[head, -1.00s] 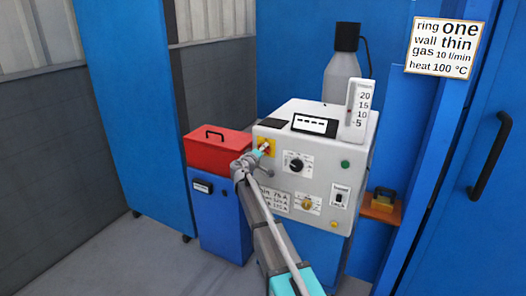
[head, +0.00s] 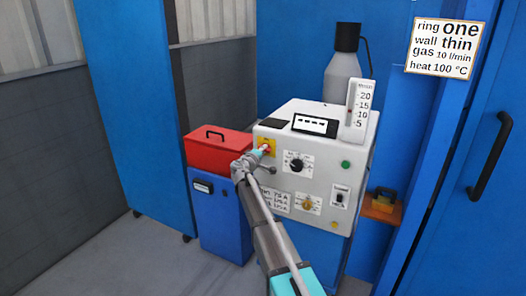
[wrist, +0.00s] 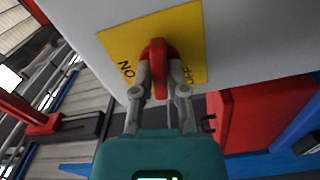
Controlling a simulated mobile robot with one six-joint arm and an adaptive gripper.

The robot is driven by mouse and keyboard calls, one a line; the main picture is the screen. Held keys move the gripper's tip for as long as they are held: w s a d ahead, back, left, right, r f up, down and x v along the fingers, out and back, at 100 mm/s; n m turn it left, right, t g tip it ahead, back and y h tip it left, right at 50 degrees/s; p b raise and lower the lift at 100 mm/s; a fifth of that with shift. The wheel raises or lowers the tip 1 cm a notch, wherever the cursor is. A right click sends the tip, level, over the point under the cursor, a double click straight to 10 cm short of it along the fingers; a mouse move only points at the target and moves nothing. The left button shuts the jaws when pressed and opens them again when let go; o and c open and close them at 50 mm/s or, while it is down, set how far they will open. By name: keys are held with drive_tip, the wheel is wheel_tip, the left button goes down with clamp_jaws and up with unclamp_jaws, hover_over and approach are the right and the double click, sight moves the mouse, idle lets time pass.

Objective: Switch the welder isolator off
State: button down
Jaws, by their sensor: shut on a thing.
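The welder (head: 325,165) is a pale box on a blue base in the middle of the head view. Its isolator is a red rotary handle (wrist: 158,60) on a yellow plate (wrist: 115,48), at the upper left of the front panel. In the wrist view my gripper (wrist: 160,82) is shut on the red handle, one finger on each side. "ON" shows on the plate by the left finger; lettering on the right is partly covered. In the head view the arm hides part of the isolator plate (head: 271,143).
A red toolbox (head: 216,152) sits on a blue cabinet (head: 220,215) left of the welder. A black knob (head: 296,162), a green button (head: 345,164) and a yellow knob (head: 308,203) share the panel. A gas bottle (head: 341,78) stands behind.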

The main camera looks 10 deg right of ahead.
drive_tip(key=shift+d+n, duration=0.1)
drive_tip(key=shift+n, duration=1.4)
drive_tip(key=c, duration=0.7)
unclamp_jaws()
drive_tip(key=shift+o, duration=0.2)
drive_tip(key=shift+s, duration=0.1)
drive_tip(key=v, duration=1.2)
